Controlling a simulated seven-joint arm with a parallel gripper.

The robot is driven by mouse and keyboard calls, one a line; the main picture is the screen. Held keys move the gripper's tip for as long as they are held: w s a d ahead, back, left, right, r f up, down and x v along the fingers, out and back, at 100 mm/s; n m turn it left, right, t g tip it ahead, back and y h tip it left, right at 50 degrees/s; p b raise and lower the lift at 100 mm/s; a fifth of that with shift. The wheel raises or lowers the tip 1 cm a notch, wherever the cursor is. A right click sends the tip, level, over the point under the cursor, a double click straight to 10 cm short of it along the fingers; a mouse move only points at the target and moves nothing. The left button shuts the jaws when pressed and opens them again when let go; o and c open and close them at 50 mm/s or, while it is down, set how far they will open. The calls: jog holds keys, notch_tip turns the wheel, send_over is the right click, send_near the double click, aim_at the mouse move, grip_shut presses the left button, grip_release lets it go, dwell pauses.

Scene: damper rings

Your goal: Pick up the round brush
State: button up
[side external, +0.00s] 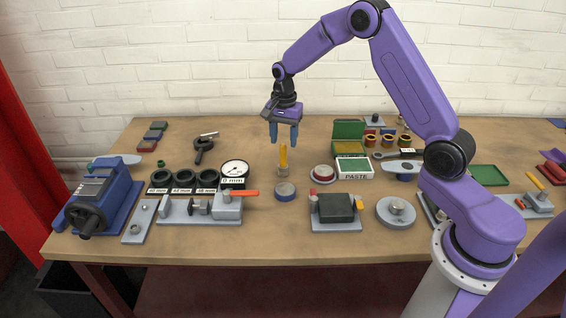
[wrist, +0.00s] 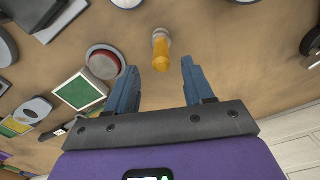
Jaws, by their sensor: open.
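The round brush (side external: 283,157) stands upright on the bench, its yellow handle up and a tan-grey head at the bottom. In the wrist view the brush (wrist: 161,50) is seen from above, its handle end toward my gripper. My gripper (side external: 284,139) is open and empty, pointing down above the brush. In the wrist view my gripper's two blue fingers (wrist: 158,68) are spread, with the brush ahead of the gap between their tips. No contact shows.
A low blue-sided round tin (side external: 285,191) sits in front of the brush. A red-and-white round piece (side external: 322,174) and a paste box (side external: 353,168) stand to the right. A dial gauge (side external: 234,172) and a clamp fixture with an orange handle (side external: 228,205) are to the left.

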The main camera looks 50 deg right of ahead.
aim_at(283, 169)
jog(key=shift+a+f, duration=0.1)
jog(key=shift+f, duration=3.9)
grip_shut()
